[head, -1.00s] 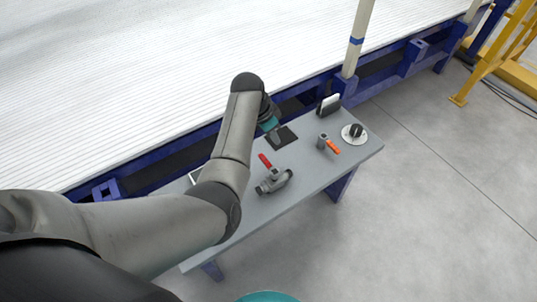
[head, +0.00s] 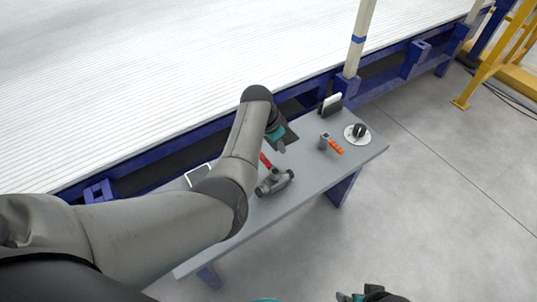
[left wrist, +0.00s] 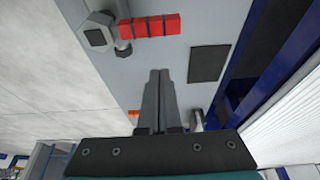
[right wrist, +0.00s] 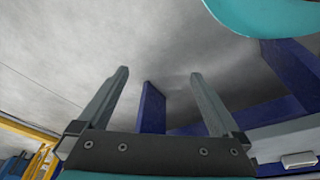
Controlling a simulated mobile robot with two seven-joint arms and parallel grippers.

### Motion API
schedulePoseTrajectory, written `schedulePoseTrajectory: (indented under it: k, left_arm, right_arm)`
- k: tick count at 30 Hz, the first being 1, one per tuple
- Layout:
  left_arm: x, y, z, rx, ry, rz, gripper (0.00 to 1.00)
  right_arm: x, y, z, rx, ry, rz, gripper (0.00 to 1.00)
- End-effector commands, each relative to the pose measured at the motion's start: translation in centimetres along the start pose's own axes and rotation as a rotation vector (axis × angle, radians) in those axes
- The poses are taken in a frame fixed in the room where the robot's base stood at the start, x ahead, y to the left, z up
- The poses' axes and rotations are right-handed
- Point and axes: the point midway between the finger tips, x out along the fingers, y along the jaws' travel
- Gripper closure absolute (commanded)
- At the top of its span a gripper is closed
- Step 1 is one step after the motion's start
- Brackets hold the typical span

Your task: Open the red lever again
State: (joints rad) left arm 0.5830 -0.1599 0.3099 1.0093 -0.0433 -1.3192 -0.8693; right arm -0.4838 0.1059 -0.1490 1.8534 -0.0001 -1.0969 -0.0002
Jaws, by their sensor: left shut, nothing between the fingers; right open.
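The grey valve (head: 275,183) lies on the table, and its red lever (head: 266,161) points away from it toward the upper left in the head view. In the left wrist view the red lever (left wrist: 152,26) sticks out to the right of the valve (left wrist: 100,36), which is cut off by the top edge. My left gripper (head: 280,146) is above the table beside the lever; its fingers (left wrist: 160,72) are shut and empty, with the tips apart from the lever in the picture. My right gripper (right wrist: 160,75) is open and empty, off the table's near side.
The grey table (head: 315,175) also holds a dark square pad (left wrist: 209,63), a small fitting with an orange handle (head: 336,147), a black knob on a white disc (head: 357,132) and a black-and-white block (head: 330,103). A blue-framed conveyor (head: 290,105) runs along the far side.

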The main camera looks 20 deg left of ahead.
Motion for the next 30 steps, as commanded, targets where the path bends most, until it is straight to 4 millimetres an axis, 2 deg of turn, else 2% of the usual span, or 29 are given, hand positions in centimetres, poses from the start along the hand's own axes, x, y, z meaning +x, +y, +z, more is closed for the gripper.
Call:
schedulePoseTrajectory:
  k: [1,13,30]
  left_arm:
    - [0.6,0.0,0.0,0.000,0.000,0.001,1.00]
    - [-0.9,0.0,3.3,0.000,0.001,-0.001,1.00]
    - [-1.1,0.0,3.8,-0.001,0.000,-0.001,1.00]
  right_arm:
    - [-0.3,0.0,-0.4,0.000,0.010,0.001,0.00]
    - [-0.5,0.0,-0.5,0.001,0.011,0.001,0.00]
    - [-0.7,0.0,-0.6,0.001,0.014,0.000,0.00]
